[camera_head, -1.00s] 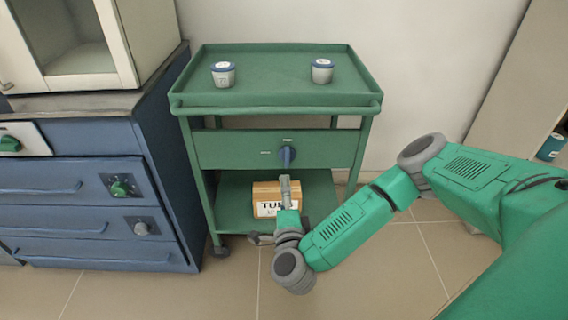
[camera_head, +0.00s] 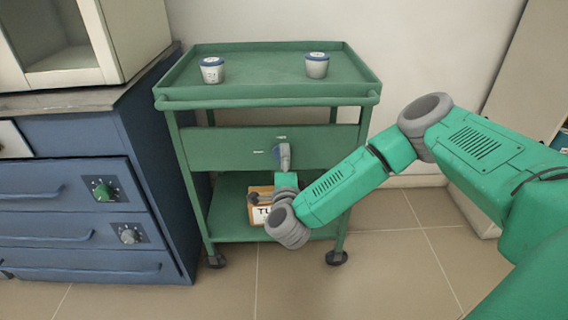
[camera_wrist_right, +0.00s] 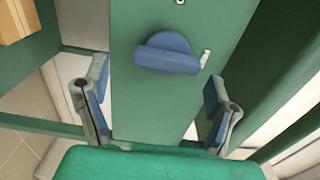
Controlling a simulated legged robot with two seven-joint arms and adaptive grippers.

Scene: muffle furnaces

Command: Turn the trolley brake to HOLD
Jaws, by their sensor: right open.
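The green trolley (camera_head: 260,97) stands in the middle of the head view. Its front panel (camera_head: 225,150) carries a blue brake knob (camera_head: 277,151), partly hidden by my right gripper (camera_head: 285,157). In the right wrist view the knob (camera_wrist_right: 168,53) is a round disc with a raised bar, lying across the picture. Small pale marks sit beside it and near the top edge; I cannot read them. My right gripper (camera_wrist_right: 157,82) is open and empty there, its blue-padded fingers apart on either side, just short of the knob. My left gripper is not in view.
Two lidded cups (camera_head: 212,70) (camera_head: 317,65) stand on the trolley's top tray. A cardboard box (camera_head: 256,210) sits on the lower shelf, partly behind my right arm. A blue cabinet (camera_head: 75,210) with knobs stands close on the left. Floor at the right is free.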

